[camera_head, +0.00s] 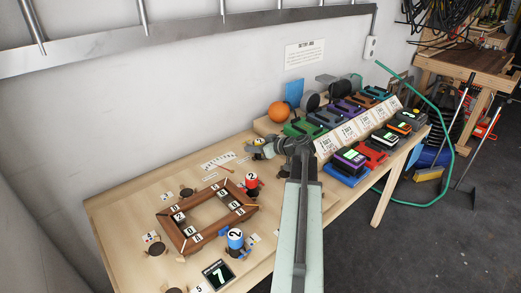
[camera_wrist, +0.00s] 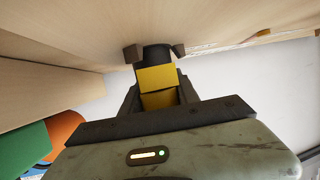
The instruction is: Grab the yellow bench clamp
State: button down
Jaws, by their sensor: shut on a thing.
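The yellow bench clamp (camera_wrist: 157,77) is between the two dark fingers of my gripper (camera_wrist: 158,94) in the wrist view. My gripper is shut on it. A dark round part and two small dark blocks show at its far end, against the bench top. In the head view the yellow clamp (camera_head: 258,141) is small, at the end of my gripper (camera_head: 268,148), near the back of the bench. Part of it is hidden by my gripper.
A brown wooden frame (camera_head: 171,222) lies on the bench (camera_head: 120,205). A red clamp (camera_head: 252,184) and a blue clamp (camera_head: 235,239) stand by it. An orange ball (camera_head: 278,112) and rows of coloured devices are at the right. The wall (camera_head: 150,110) is close behind.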

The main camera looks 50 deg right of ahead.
jog(key=shift+r, duration=0.1)
jog(key=shift+r+p, duration=0.55)
jog(key=shift+p, duration=0.1)
notch_tip(320, 180, up, 3)
jog(key=p, duration=0.3)
jog(key=shift+r, duration=0.1)
jog(key=s, duration=0.5)
jog(key=s+d, duration=0.1)
jog(key=s, duration=0.4)
jog(key=s+d, duration=0.1)
jog(key=s, duration=0.5)
jog(key=shift+d+r+p, duration=0.15)
jog(key=shift+r+p, duration=0.15)
jog(key=shift+p, duration=0.05)
jog(key=shift+r, duration=0.1)
